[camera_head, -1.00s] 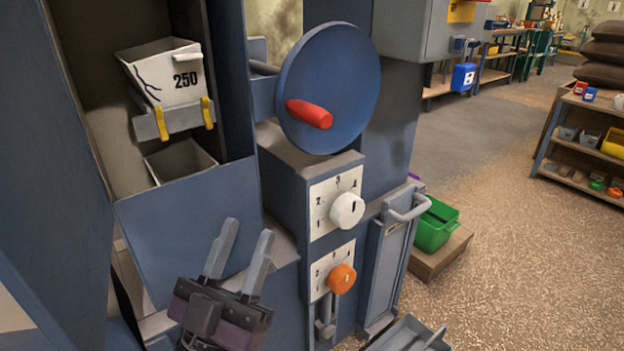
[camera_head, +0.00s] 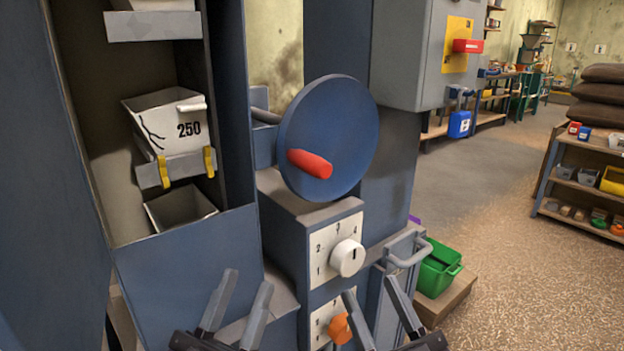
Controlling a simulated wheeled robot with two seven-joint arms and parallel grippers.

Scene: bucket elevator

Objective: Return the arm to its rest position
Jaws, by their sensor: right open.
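My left gripper (camera_head: 247,277) is at the bottom of the head view, in front of the blue elevator housing (camera_head: 190,270). Its two fingers stand apart with nothing between them. My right gripper (camera_head: 369,285) is at the bottom centre, fingers apart and empty. Its left finger passes in front of the lower dial panel and partly hides the orange knob (camera_head: 338,329). I cannot tell whether it touches the knob. Both gripper bodies are cut off by the lower edge, and most of both arms is out of view.
A blue wheel with a red handle (camera_head: 310,163) stands above the white knob (camera_head: 347,258). A cracked bucket marked 250 (camera_head: 165,125) hangs in the open shaft. A grey handle (camera_head: 408,250) and a green bin (camera_head: 438,268) are to the right. Open floor lies beyond.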

